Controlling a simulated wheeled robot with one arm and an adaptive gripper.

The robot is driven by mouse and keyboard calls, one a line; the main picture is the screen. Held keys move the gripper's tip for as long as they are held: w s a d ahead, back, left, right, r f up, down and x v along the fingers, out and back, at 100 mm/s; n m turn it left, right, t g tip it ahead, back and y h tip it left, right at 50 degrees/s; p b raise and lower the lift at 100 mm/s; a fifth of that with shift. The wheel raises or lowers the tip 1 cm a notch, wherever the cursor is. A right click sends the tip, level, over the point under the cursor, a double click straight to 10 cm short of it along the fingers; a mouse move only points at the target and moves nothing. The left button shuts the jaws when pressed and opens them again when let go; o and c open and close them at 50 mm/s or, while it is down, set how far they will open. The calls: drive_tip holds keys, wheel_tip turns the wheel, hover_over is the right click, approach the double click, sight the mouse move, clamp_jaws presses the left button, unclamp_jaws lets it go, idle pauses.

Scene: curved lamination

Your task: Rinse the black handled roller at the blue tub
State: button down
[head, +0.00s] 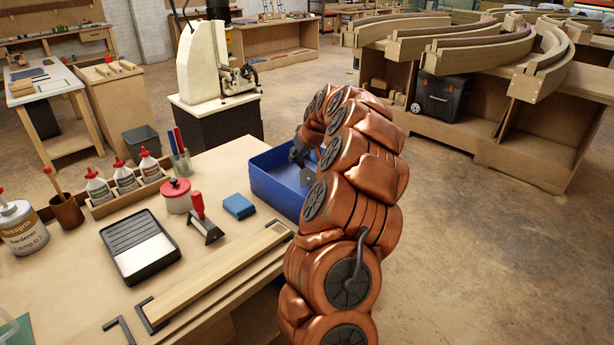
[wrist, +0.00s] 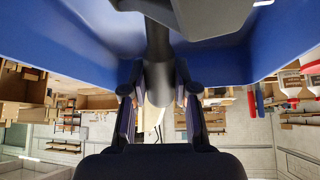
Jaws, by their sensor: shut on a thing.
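The blue tub (head: 272,184) stands at the table's right corner. My gripper (head: 299,154) is over the tub, partly hidden by my arm in the head view. In the wrist view my gripper (wrist: 159,100) is shut on the handle of the black handled roller (wrist: 157,50), one finger on each side. The roller's grey end part (wrist: 195,14) is cut off at the top of that view, between blue tub walls (wrist: 65,45). In the head view a grey part of the roller (head: 307,177) shows inside the tub. The tub's bottom and any water are hidden.
On the table are a red handled tool (head: 205,222), a blue sponge (head: 238,206), a red lidded pot (head: 177,195), a black paint tray (head: 139,247), and a long wooden strip (head: 215,273). Glue bottles (head: 125,176) stand behind. Open floor lies to the right.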

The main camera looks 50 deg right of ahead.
wheel_tip(320, 180, up, 15)
drive_tip(key=p, duration=0.1)
drive_tip(key=shift+p, duration=0.4)
idle(1.4)
idle(2.0)
drive_tip(key=shift+r+p, duration=0.75)
drive_tip(key=shift+r, duration=1.25)
